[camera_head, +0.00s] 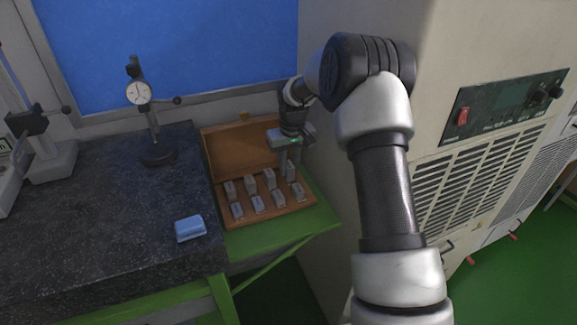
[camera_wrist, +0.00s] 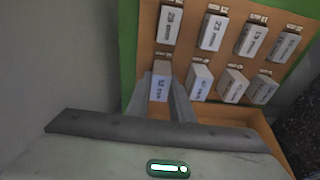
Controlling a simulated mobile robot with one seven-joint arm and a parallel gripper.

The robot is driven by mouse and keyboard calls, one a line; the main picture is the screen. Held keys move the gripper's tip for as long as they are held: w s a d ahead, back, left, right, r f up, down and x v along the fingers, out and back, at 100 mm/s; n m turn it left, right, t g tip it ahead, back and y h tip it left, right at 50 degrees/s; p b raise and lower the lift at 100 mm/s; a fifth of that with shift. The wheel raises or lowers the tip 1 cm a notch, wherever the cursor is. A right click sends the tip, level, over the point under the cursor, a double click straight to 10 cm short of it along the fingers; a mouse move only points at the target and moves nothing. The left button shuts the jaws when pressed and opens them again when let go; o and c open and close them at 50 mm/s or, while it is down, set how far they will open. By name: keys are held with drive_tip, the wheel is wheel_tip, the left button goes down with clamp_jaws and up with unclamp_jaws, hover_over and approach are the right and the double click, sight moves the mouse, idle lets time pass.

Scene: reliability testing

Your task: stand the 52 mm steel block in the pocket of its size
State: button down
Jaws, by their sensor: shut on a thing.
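My gripper (camera_head: 289,158) reaches down into the back right of the open wooden case. In the wrist view its two fingers (camera_wrist: 161,92) are shut on a steel block (camera_wrist: 160,82) whose label appears to read 52 mm. The block looks upright, at the end of the row closest to the lid, by a small pocket label (camera_wrist: 163,56). I cannot tell whether its foot is seated in the pocket or just above it. The pocket itself is hidden under the block and fingers. The wooden case (camera_head: 216,217) holds two rows of labelled steel blocks.
Other blocks stand close beside the held one, the nearest (camera_wrist: 200,82) on its right in the wrist view. The open lid (camera_head: 228,150) rises behind. A blue object (camera_head: 190,228) and a dial gauge stand (camera_head: 157,152) are on the dark stone table. A large cabinet (camera_head: 440,190) is right.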

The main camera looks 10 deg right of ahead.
drive_tip(key=shift+f, duration=0.25)
drive_tip(key=c, duration=1.5)
unclamp_jaws()
drive_tip(key=s+r, duration=0.1)
drive_tip(key=r, duration=1)
drive_tip(key=s+r+b, duration=0.1)
drive_tip(key=r, duration=0.5)
drive_tip(key=shift+s+d+r, duration=0.1)
drive_tip(key=shift+s+d, duration=0.15)
drive_tip(key=shift+s, duration=0.05)
